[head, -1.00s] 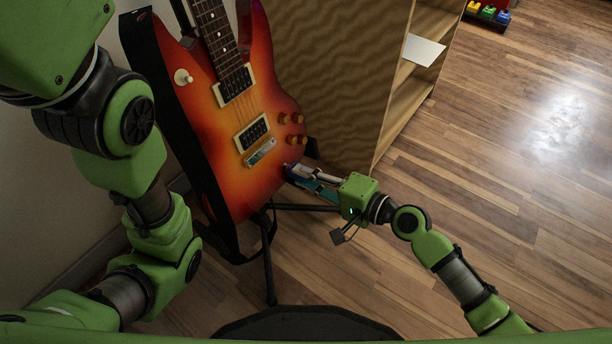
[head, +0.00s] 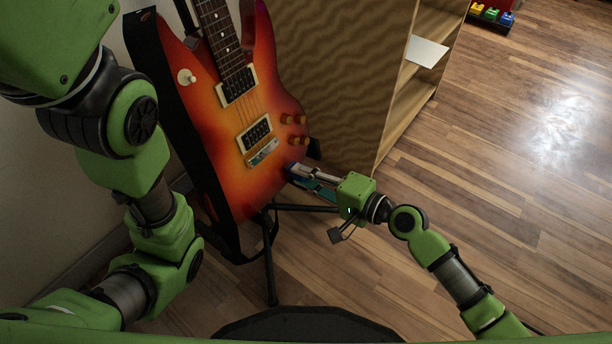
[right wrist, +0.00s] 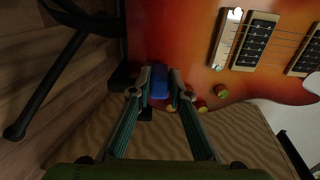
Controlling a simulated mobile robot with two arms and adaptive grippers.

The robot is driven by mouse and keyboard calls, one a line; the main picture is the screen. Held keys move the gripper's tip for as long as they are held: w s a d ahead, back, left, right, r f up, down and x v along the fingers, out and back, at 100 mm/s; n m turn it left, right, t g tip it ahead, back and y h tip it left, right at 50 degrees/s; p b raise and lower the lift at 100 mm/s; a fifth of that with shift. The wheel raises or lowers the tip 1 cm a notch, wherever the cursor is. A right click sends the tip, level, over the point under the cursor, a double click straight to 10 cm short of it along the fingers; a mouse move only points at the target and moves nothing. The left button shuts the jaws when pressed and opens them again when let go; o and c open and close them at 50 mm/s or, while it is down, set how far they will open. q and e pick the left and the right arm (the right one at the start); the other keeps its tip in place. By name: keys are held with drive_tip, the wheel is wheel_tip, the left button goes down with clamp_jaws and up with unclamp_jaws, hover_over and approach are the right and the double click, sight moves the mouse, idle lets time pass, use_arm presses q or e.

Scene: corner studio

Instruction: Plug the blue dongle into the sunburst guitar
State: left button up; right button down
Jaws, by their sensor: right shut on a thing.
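The sunburst guitar (head: 225,110) leans on a dark stand at the left of the head view, its body red at the rim and yellow in the middle. My right gripper (head: 293,173) is at the guitar's lower right edge. In the right wrist view the right gripper (right wrist: 159,88) is shut on the blue dongle (right wrist: 159,82), whose far end meets the guitar's edge. The socket is hidden, so I cannot tell whether the dongle is in it. My left arm stands at the left of the head view; its gripper is out of frame.
A wooden shelf unit (head: 345,75) stands right behind the guitar, with a white sheet (head: 427,51) on it. The stand's leg (head: 269,265) reaches down below the guitar. Small coloured pedals (head: 490,14) lie at the far top right. The wood floor at right is clear.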

drive_tip(key=c, duration=1.8)
unclamp_jaws()
